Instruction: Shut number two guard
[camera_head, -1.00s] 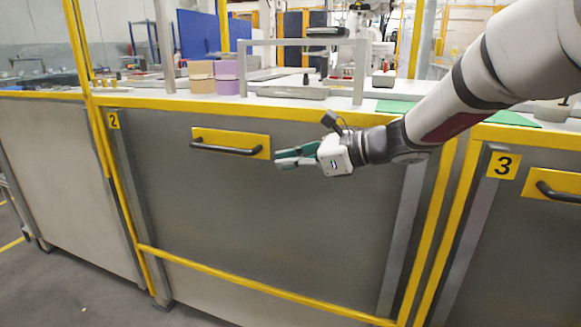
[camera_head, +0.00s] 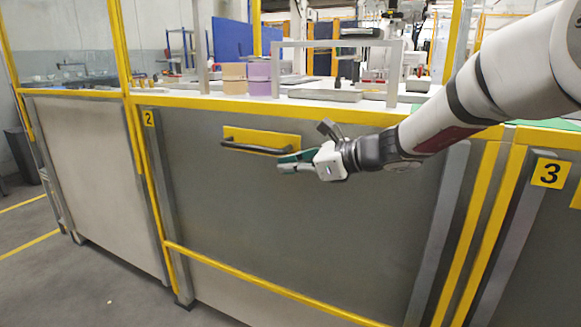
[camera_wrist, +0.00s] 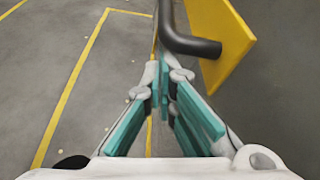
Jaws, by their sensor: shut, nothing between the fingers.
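The number two guard is a grey panel (camera_head: 300,220) in a yellow frame, below the bench edge, marked by a yellow "2" label (camera_head: 149,118). Its dark bar handle (camera_head: 250,148) sits on a yellow plate (camera_head: 285,138) near the panel's top. The space above the panel is open to the bench. My gripper (camera_head: 281,164) is shut and empty, at the handle's right end and slightly below it in the head view. In the wrist view, my fingertips (camera_wrist: 162,72) are together, just below the handle's bent end (camera_wrist: 192,42) and its plate (camera_wrist: 225,45). Contact cannot be told.
A number three panel with its label (camera_head: 550,173) stands at the right. Yellow posts (camera_head: 120,50) rise at the left. Purple and tan blocks (camera_head: 258,77) and a grey frame (camera_head: 335,45) stand on the bench. The floor (camera_head: 80,280) is clear at the left.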

